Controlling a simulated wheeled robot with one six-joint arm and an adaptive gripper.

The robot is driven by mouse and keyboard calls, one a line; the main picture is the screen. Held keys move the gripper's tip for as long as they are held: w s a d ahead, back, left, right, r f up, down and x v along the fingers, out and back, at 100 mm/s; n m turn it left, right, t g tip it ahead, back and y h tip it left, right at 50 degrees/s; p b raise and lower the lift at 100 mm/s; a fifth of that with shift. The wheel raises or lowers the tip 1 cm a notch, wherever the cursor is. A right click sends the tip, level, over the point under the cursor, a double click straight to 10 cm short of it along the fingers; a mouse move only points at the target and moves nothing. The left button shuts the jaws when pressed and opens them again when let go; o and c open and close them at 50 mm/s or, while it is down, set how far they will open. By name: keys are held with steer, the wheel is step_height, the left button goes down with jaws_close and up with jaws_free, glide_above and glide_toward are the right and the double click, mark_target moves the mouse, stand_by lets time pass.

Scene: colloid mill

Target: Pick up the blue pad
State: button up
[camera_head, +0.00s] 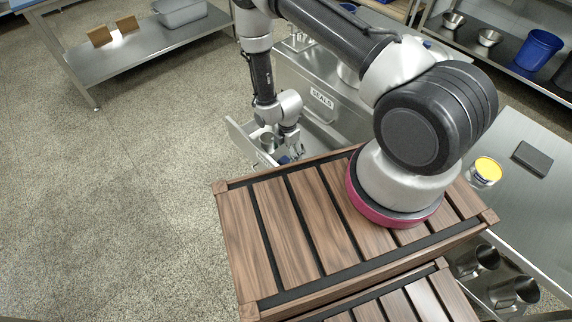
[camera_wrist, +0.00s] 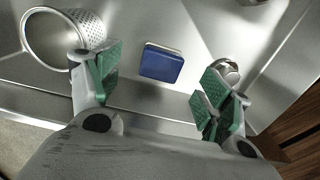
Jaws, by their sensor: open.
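The blue pad (camera_wrist: 161,64) is a small rounded rectangle lying on a bare metal surface in the wrist view. My gripper (camera_wrist: 160,88) is open, with green-padded fingers to the left and right of the pad in the picture. Nothing is between the fingertips, and the pad appears apart from both. In the head view, my gripper (camera_head: 284,150) hangs low at an open metal drawer (camera_head: 240,132), beside the cabinet labelled SEALS. The gripper and wrist hide much of the drawer's inside there.
A metal wall edge runs below the pad. A slatted wooden surface (camera_head: 290,230) stands in front of the drawer. Open floor (camera_head: 130,200) lies to the left.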

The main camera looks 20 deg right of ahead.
steer(key=f, duration=0.6)
steer(key=shift+s+a+f, duration=0.1)
steer(key=shift+s+f, duration=0.15)
steer(key=c, duration=1.1)
